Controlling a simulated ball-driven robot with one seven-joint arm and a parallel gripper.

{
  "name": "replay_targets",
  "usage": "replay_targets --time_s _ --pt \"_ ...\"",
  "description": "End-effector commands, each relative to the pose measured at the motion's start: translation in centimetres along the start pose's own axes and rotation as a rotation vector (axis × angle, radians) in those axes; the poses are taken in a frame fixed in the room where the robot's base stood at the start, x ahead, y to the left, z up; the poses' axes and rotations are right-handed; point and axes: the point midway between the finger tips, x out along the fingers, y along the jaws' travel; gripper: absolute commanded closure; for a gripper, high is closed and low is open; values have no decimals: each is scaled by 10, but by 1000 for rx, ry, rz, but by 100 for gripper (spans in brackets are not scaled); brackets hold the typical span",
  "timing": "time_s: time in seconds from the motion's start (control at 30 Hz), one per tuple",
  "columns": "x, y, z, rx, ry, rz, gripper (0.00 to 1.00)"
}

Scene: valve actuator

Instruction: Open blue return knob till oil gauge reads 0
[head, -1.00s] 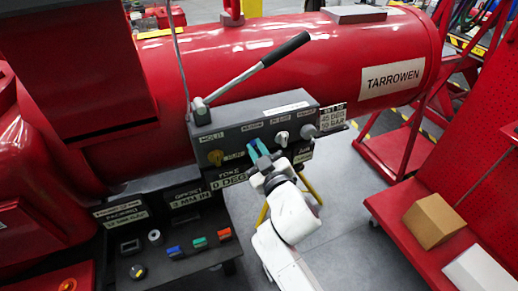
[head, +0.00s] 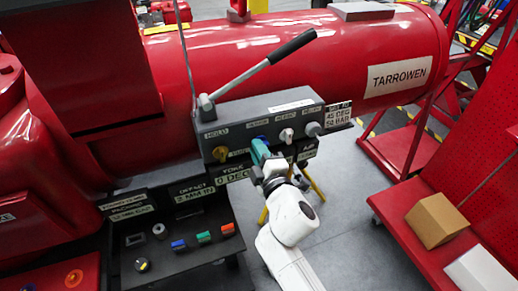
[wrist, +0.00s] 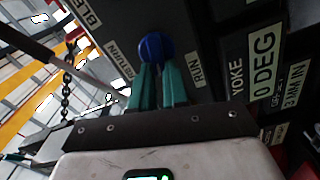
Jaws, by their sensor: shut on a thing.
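The blue return knob (head: 261,138) is on the grey valve panel (head: 228,136), beside a RETURN label in the wrist view. It shows there as a round blue knob (wrist: 155,47) just beyond the fingertips. My gripper (head: 257,150) has teal fingers and is shut on the blue knob from the front. In the wrist view my gripper (wrist: 156,68) has one finger on each side of the knob's lower part. I cannot make out an oil gauge dial. A plate (head: 340,117) at the panel's right end appears to read 45 DEG, 50 BAR.
A yellow knob (head: 220,154) is left of the blue one; a white knob (head: 286,135) and a grey knob (head: 313,129) are to its right. A long lever (head: 255,73) rises above. A button console (head: 178,262) stands lower left.

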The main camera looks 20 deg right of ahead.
Motion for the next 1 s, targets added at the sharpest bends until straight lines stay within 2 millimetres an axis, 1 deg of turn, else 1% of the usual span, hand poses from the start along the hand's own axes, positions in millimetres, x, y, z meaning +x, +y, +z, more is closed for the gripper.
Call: replay_targets --time_s 0.2,0.33,0.9,0.93,1.0 --pt "0 -3 -1 -111 2 -2 100" --pt "0 -4 0 -149 1 -2 100" --pt "0 -5 0 -178 1 -2 100" --pt "0 -5 0 -178 1 -2 83" --pt "0 -5 0 -178 1 -2 77"
